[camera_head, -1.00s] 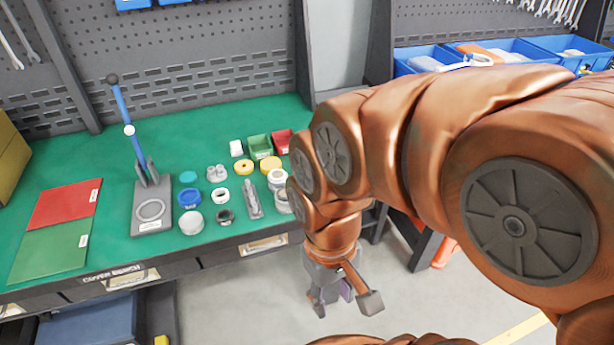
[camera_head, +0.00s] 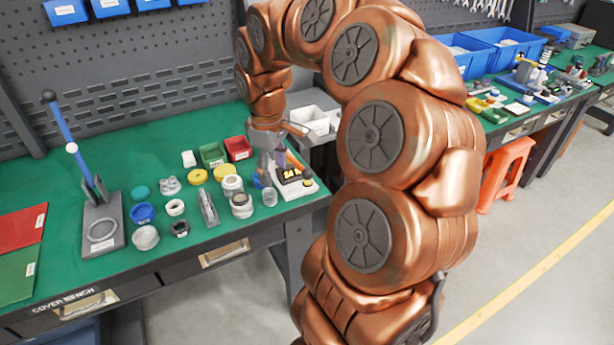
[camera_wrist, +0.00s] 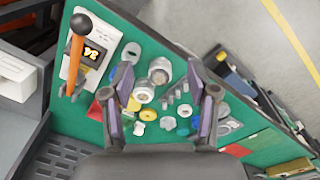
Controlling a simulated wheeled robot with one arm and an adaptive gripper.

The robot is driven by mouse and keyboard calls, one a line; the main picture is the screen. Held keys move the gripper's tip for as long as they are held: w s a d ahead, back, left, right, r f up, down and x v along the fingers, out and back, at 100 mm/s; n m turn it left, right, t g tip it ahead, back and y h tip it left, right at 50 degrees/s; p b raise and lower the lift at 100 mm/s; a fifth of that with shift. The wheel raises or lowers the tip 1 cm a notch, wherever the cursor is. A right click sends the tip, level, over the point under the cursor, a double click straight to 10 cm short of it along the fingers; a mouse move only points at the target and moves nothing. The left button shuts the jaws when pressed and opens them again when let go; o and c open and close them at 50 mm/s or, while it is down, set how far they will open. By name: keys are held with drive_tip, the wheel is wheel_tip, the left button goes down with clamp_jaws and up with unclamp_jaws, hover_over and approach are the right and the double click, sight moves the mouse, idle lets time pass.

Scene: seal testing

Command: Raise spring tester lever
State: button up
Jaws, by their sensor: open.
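A white tester with a lit digital display (camera_head: 293,184) stands near the right end of the green bench, and I take it for the spring tester. It also shows at upper left in the wrist view (camera_wrist: 73,71). The lever's exact angle is hard to tell. My gripper (camera_wrist: 160,78) is open and empty, pointing down over the bench beside the tester. The lever lies outside the fingers, left of them in the wrist view.
Rings, cups and small parts crowd the bench left of the tester, including a white-topped jar (camera_head: 232,184). Green (camera_head: 212,154) and red (camera_head: 238,148) bins stand behind. A blue-levered press (camera_head: 100,228) stands farther left.

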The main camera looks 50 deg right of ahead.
hover_over(307, 170)
wheel_tip(307, 170, down, 3)
drive_tip(key=shift+s+a+r, duration=0.1)
drive_tip(key=shift+a+r, duration=0.05)
drive_tip(key=shift+r, duration=0.05)
drive_tip(key=shift+d+f+p, duration=0.2)
drive_tip(key=shift+f+p, duration=0.05)
drive_tip(key=shift+f, duration=1.7)
drive_tip(key=shift+d+f+p, duration=0.15)
drive_tip(key=shift+f+p, duration=0.1)
drive_tip(key=shift+f, duration=1.65)
clamp_jaws()
